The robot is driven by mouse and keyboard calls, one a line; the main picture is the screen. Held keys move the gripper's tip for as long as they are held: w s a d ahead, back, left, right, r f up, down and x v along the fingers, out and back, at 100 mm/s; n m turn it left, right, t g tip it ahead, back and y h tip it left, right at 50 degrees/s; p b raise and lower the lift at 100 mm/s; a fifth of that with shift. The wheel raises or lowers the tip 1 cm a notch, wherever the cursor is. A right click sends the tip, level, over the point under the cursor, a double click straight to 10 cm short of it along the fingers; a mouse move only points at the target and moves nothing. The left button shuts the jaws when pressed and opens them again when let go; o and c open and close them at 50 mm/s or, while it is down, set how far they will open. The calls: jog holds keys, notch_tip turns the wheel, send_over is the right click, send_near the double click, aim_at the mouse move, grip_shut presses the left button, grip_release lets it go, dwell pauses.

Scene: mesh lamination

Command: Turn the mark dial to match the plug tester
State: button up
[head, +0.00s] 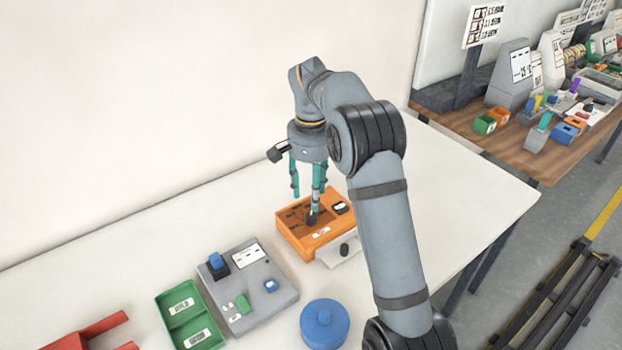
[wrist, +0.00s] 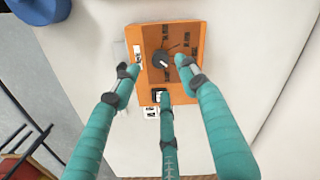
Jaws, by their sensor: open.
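An orange box (head: 300,241) stands on the white table; in the wrist view its face (wrist: 192,91) carries a round black dial (wrist: 162,58) with a pale pointer line. Dark marks surround the dial, too small to read. My gripper (head: 305,205) has three teal fingers pointing down over the box. In the wrist view my gripper (wrist: 160,73) is open, its fingertips spread around the dial and apart from it. A grey device (head: 262,297) with blue and green parts and a white card stands left of the box; I cannot tell whether it is the plug tester.
Green trays (head: 170,304), a red tray (head: 72,342) and a blue round container (head: 324,324) stand on the table. A small grey-white piece (head: 343,250) is beside the orange box. The wall runs behind; the table's right side is clear. A cluttered wooden bench (head: 500,148) stands beyond.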

aim_at(311, 215)
jog(key=shift+r, duration=2.4)
jog(key=shift+f, duration=0.1)
notch_tip(311, 215, down, 12)
jog(key=shift+r, duration=0.2)
